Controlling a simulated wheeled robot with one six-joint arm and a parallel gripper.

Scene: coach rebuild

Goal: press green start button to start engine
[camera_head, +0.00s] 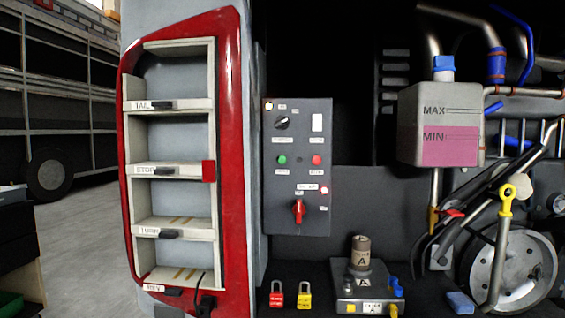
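The green button (282,159) sits on the left side of a dark grey control panel (300,180), with a small label below it. It looks round and nothing covers it. A red button (316,160) is level with it on the right. Above the green button is a black rotary knob (282,122). Lower on the panel is a red rotary switch (298,211). The labels are too small to read. I cannot make out my gripper in this view.
A red-framed light rack (238,150) stands left of the panel. A coolant tank (445,105) with pink fluid is at right. Red (276,298) and yellow (304,298) padlocks and a grey block (365,292) lie below. A pulley wheel (510,268) is at lower right. Open floor shows at left.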

